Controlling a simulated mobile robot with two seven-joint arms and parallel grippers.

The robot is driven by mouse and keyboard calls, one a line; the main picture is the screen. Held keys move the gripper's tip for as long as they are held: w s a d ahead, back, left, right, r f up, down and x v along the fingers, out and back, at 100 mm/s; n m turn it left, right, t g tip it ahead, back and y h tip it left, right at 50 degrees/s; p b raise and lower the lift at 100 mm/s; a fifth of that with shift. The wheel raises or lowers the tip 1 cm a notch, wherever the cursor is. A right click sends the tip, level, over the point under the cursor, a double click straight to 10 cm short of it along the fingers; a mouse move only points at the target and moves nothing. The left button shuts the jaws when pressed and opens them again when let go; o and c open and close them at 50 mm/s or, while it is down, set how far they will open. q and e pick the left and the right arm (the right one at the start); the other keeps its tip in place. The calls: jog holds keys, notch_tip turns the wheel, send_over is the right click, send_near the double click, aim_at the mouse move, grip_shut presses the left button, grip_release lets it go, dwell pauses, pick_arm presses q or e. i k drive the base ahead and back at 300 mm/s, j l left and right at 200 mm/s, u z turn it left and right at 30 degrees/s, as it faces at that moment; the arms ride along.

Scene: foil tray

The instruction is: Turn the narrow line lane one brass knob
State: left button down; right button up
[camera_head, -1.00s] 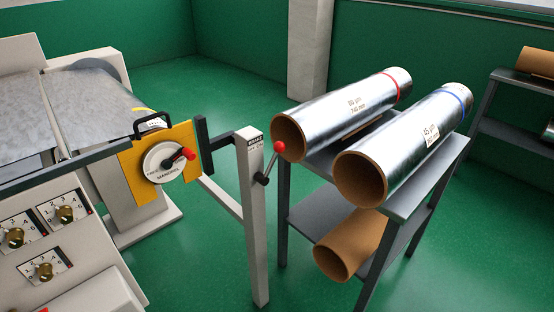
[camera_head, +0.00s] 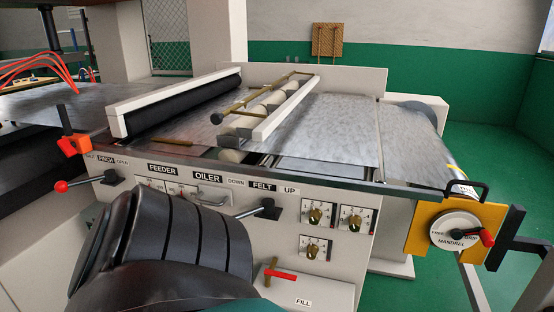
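Three brass knobs sit on white numbered dial plates on the machine's front panel: an upper left knob (camera_head: 316,214), an upper right knob (camera_head: 354,219) and a lower knob (camera_head: 311,250). The plates' small markings are too small to tell which is the narrow line lane one knob or its exact setting. Nothing touches the knobs. A dark, ribbed part of my own arm fills the lower left, left of the knobs, and hides some of the panel. Neither of my grippers shows.
A black lever (camera_head: 266,210) beside the FELT label and a red-handled brass valve (camera_head: 276,273) stick out left of the knobs. A red-knobbed lever (camera_head: 88,182) is further left. The yellow mandrel plate (camera_head: 457,233) juts out at right. Space directly before the knobs looks clear.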

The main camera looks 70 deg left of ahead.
aim_at(316, 214)
jog(key=k+j, duration=0.5)
jog(key=k, duration=0.15)
jog(key=k+j+u, duration=0.2)
jog(key=u, duration=0.15)
jog(key=k+j+u, duration=0.2)
jog(key=u, duration=1.2)
